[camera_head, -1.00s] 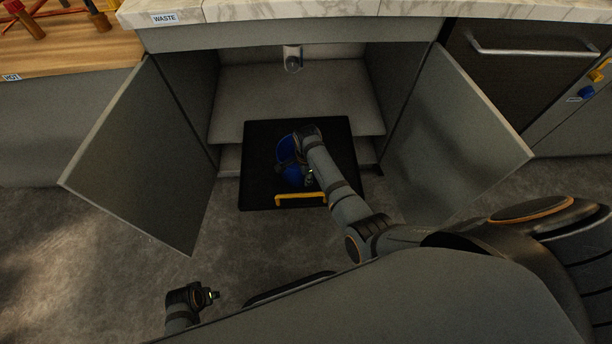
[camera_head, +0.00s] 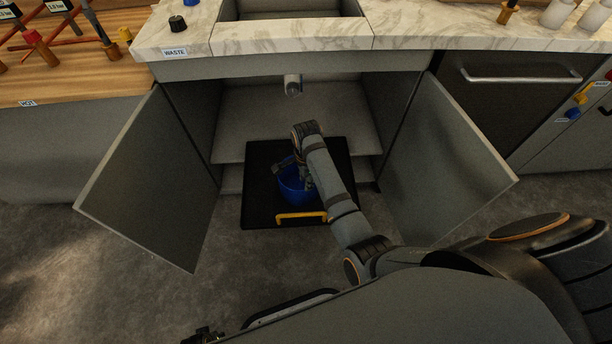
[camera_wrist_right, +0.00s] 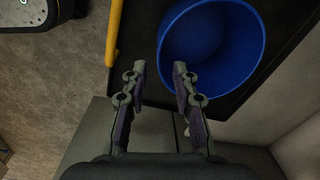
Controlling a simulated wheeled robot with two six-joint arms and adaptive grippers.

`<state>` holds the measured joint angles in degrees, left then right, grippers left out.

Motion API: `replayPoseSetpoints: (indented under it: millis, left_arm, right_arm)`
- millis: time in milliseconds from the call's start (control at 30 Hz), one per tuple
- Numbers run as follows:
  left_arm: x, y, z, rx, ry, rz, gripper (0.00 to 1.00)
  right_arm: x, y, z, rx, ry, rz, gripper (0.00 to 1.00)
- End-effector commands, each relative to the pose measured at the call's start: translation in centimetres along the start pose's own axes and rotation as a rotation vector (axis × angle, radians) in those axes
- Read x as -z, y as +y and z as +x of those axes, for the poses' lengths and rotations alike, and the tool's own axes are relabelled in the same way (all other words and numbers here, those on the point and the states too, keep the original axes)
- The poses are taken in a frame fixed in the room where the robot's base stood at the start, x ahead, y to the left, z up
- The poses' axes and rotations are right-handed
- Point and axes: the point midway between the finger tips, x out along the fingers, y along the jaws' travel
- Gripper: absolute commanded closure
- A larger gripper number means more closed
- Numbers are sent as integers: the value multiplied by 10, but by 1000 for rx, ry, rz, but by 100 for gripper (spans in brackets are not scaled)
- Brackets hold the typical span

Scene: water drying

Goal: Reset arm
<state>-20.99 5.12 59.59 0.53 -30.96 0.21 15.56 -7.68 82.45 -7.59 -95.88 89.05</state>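My right gripper (camera_head: 304,180) is over the blue bucket (camera_head: 295,188) in the head view, with the arm hiding part of the bucket. The bucket (camera_wrist_right: 211,45) lies beyond and to the right of the fingertips there. It stands on a black pull-out tray (camera_head: 257,210) with a yellow handle (camera_head: 301,217). My left gripper (camera_head: 204,336) barely shows at the bottom edge of the head view, and its fingers cannot be made out.
The cabinet's left door (camera_head: 140,185) and right door (camera_head: 447,160) stand open on either side of my right arm. A drain pipe (camera_head: 293,85) hangs above the tray. A marble counter (camera_head: 290,36) runs above the cabinet. The floor (camera_head: 235,255) before the tray is clear.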

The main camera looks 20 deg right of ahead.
Motion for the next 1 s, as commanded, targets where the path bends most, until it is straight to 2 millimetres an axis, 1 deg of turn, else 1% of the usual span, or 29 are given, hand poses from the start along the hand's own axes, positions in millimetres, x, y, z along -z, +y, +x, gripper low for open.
replayPoseSetpoints:
  millis: [100, 567, 667, 767, 800, 900, 1000]
  left_arm:
    - [-2, 0, 0, 0, -1, 0, 60]
    - [-2, 0, 0, 0, -1, 0, 60]
    - [-3, 0, 1, 0, -2, 0, 60]
    - [-3, 0, 1, 0, -2, 0, 60]
    - [-3, 0, 0, 0, -1, 0, 60]
    - [-3, 0, 0, 0, -2, 0, 60]
    - [-3, 0, 0, 0, -2, 0, 60]
  right_arm:
    - [0, 0, -5, 0, 0, 0, 72]
    - [0, 0, -5, 0, 0, 0, 72]
    - [5, 6, -3, 6, 4, -34, 72]
    - [23, 32, 1, 33, 23, -201, 72]
    - [32, 47, 0, 49, 38, -304, 72]
    - [51, 83, -8, 86, 83, -577, 72]
    - [61, 110, -21, 109, 126, -806, 72]
